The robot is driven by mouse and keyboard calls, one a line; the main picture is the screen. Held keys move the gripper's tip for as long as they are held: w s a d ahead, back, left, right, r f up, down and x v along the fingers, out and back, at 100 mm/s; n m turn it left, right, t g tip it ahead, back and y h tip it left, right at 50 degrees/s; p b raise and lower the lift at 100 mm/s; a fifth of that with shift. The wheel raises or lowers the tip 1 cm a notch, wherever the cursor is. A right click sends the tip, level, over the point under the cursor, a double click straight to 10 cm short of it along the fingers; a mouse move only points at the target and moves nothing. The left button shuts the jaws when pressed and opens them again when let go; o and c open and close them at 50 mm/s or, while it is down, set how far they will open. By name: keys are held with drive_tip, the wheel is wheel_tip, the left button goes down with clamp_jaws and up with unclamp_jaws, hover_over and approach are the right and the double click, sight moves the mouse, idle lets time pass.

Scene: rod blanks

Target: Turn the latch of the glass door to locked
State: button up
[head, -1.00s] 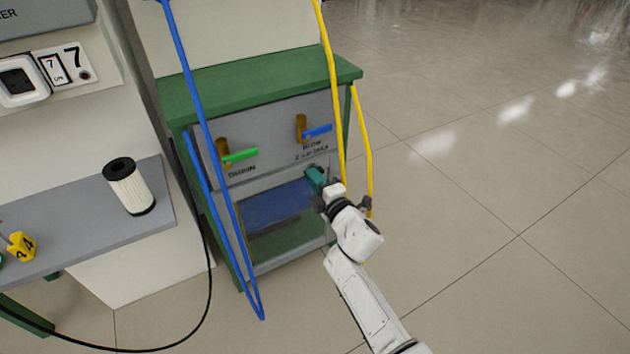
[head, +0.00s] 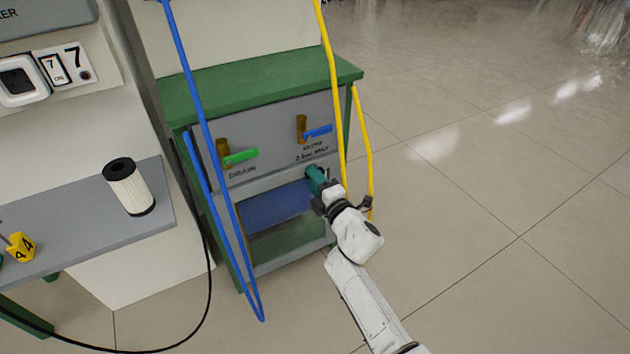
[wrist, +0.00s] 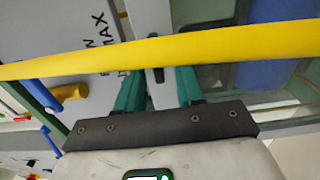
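My gripper (head: 313,174) is at the upper right corner of the door, and hides the latch in the head view. In the wrist view, the teal fingers of my gripper (wrist: 160,84) stand apart. A small grey latch piece with a dark slot (wrist: 157,74) shows between and beyond the fingertips. I see a gap beside it; contact with the fingers is unclear.
A yellow hose (head: 333,80) hangs close beside my gripper and crosses the wrist view. A blue hose (head: 210,140) hangs at the cabinet's left. A green handle (head: 240,156) and a blue handle (head: 318,131) sit above the door.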

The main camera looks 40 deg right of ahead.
drive_tip(key=shift+s, duration=0.1)
drive_tip(key=v, duration=1)
drive_tip(key=shift+s+p, duration=0.3)
drive_tip(key=shift+p, duration=0.1)
